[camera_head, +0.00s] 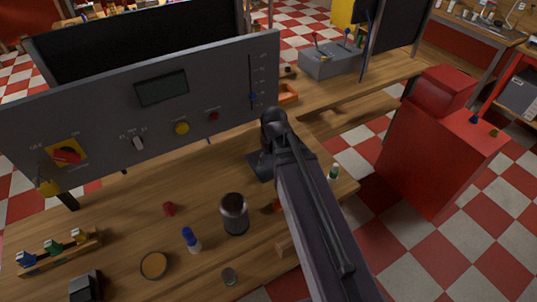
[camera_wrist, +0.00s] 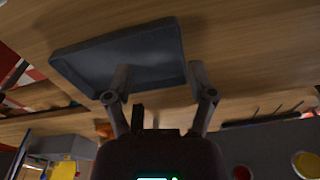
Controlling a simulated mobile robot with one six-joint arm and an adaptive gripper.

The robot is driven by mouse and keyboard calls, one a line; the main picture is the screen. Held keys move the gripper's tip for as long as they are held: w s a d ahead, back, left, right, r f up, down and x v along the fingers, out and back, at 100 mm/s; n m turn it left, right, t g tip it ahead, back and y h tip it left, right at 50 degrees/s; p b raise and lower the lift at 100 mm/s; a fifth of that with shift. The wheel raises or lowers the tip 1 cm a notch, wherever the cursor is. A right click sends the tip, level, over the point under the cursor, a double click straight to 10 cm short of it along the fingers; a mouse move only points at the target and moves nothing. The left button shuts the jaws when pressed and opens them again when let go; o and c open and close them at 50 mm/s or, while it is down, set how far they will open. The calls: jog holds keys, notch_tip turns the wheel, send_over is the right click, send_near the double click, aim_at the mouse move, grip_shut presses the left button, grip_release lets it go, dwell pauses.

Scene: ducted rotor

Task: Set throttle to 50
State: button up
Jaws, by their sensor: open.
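The grey control panel (camera_head: 130,108) stands on the wooden bench in the head view. At its right end is a vertical slider slot with small marks, too small to read. A blue slider knob (camera_head: 253,98) sits low in this slot. My gripper (camera_wrist: 160,75) is open in the wrist view, its two fingers apart with nothing between them. The fingers point over a dark tray (camera_wrist: 85,62) on the bench. In the head view my arm ends just right of the panel's slider end, and the fingers cannot be made out. The slider knob does not show in the wrist view.
The panel also carries a display (camera_head: 162,88), a yellow button (camera_head: 181,128), a red button (camera_head: 214,116), a toggle (camera_head: 138,142) and a red rotary switch (camera_head: 66,156). A dark jar (camera_head: 234,214) and a blue-capped bottle (camera_head: 191,240) stand in front on the bench.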

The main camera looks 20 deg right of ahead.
jog(key=shift+g, duration=0.3)
jog(key=s+f+b, duration=0.2)
jog(key=f, duration=0.1)
jog(key=shift+s, duration=0.35)
